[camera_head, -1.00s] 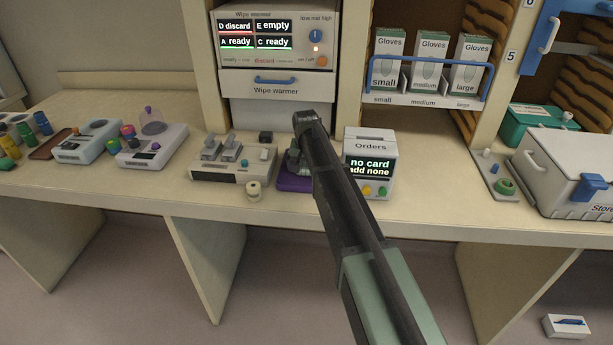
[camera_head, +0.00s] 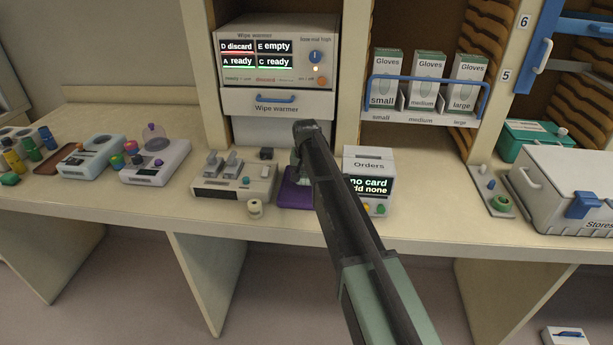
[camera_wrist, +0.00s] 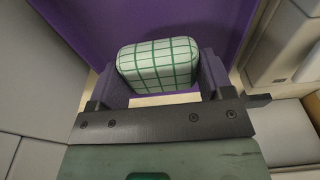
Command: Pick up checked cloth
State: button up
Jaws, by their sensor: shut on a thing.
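The checked cloth (camera_wrist: 158,63) is a folded, rounded pad, pale with green grid lines. In the wrist view it sits between the two fingers of my gripper (camera_wrist: 160,80), which is shut on it. A purple surface (camera_wrist: 130,18) lies behind the cloth. In the head view my gripper is largely hidden behind my own arm, over the purple mat (camera_head: 295,194) on the counter. The cloth cannot be made out in the head view.
The Orders box (camera_head: 369,165) stands just right of my arm. The wipe warmer (camera_head: 276,55) is behind. A Stores box (camera_head: 565,190) stands at the right.

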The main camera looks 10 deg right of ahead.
notch_tip(320, 180, up, 17)
jog(key=p, duration=1.5)
